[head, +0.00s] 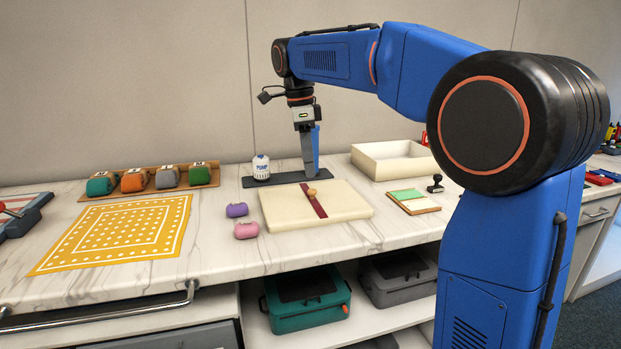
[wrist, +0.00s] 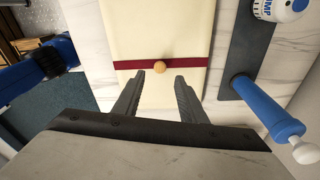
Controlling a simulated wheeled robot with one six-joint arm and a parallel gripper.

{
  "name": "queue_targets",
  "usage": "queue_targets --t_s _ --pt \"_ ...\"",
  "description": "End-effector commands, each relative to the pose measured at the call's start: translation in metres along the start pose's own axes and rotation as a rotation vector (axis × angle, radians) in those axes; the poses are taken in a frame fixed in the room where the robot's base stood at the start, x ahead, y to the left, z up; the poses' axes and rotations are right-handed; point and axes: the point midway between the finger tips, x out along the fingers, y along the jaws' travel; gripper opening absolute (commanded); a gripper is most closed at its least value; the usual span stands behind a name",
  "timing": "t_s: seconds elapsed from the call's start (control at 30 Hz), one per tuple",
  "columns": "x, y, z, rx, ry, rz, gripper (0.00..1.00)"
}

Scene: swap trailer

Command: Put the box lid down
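The box lid (head: 345,205) is cream with a dark red band across it and a small round wooden knob (head: 312,192) in the middle. It lies flat on the counter. In the wrist view, the lid (wrist: 160,25) fills the upper middle, with the knob (wrist: 159,67) just beyond and between my fingertips. My gripper (head: 309,174) points down above the lid's back part. In the wrist view, my gripper (wrist: 159,77) has its fingers apart with nothing between them. An open cream box (head: 378,170) stands behind and to the right of the lid.
A dark mat (head: 285,179) with a white canister (head: 261,168) lies behind the lid. Purple (head: 237,210) and pink (head: 246,230) pieces sit left of it. A green-topped pad (head: 406,196) and a stamp (head: 435,184) are right. A yellow dotted cloth (head: 122,233) lies far left.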

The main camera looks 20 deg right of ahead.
Motion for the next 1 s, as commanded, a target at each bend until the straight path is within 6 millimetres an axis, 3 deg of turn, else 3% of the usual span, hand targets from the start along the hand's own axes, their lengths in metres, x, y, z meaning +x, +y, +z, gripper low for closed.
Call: queue_targets --t_s 0.2,0.43,0.77,1.0 --pt "-0.036 0.0 0.0 0.0 0.0 -0.001 0.38" --pt "-0.054 0.0 0.0 0.0 0.0 0.0 0.38" --pt "-0.053 0.011 -0.008 -0.054 -0.008 -0.012 0.38" --pt "-0.029 0.062 -0.04 -0.345 -0.037 -0.081 0.38"
